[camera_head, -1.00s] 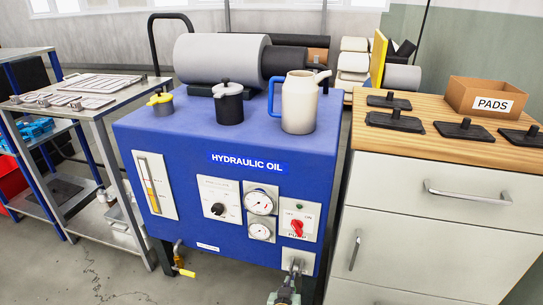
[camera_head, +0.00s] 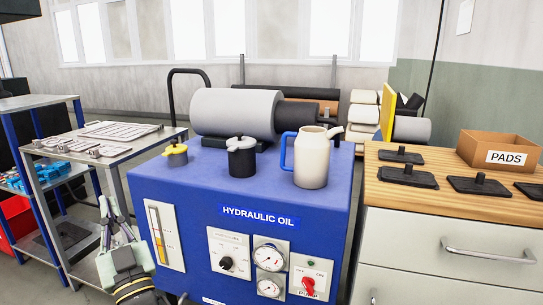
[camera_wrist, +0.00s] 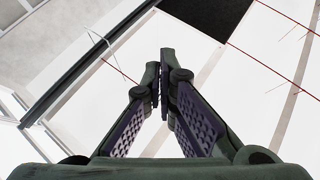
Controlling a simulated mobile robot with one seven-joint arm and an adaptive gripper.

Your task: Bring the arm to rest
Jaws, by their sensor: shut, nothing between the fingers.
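My gripper (camera_head: 112,214) is in the lower left of the head view, pointing up, in front of the gap between the blue hydraulic oil unit and the metal shelf table. In the wrist view its two dark padded fingers (camera_wrist: 164,85) come together at the tips, with nothing between them. Part of my arm shows below it at the bottom edge of the head view. The wrist view looks up at a white ceiling with red lines.
A metal table (camera_head: 125,150) with flat parts stands left. A drawer cabinet (camera_head: 420,235) with a PADS box (camera_head: 505,155) stands right.

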